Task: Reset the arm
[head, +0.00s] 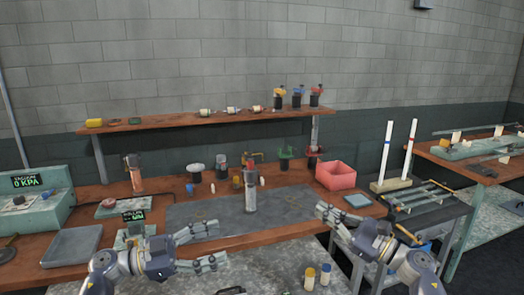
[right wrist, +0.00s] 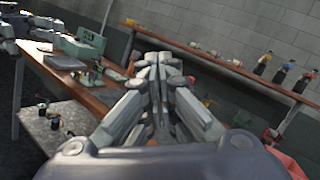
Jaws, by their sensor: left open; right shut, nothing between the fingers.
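My left gripper (head: 214,246) is at the front of the workbench in the head view. Its fingers are spread apart with nothing between them. My right gripper (head: 325,212) is at the right front of the bench, its fingers closed together and empty. The right wrist view shows its fingertips (right wrist: 156,60) meeting, with nothing held.
A wooden bench (head: 285,187) carries a grey mat (head: 190,215), with a clear-bodied cylinder (head: 250,195) standing on it. A red bin (head: 335,175) is at the right and a grey tray (head: 72,246) at the left.

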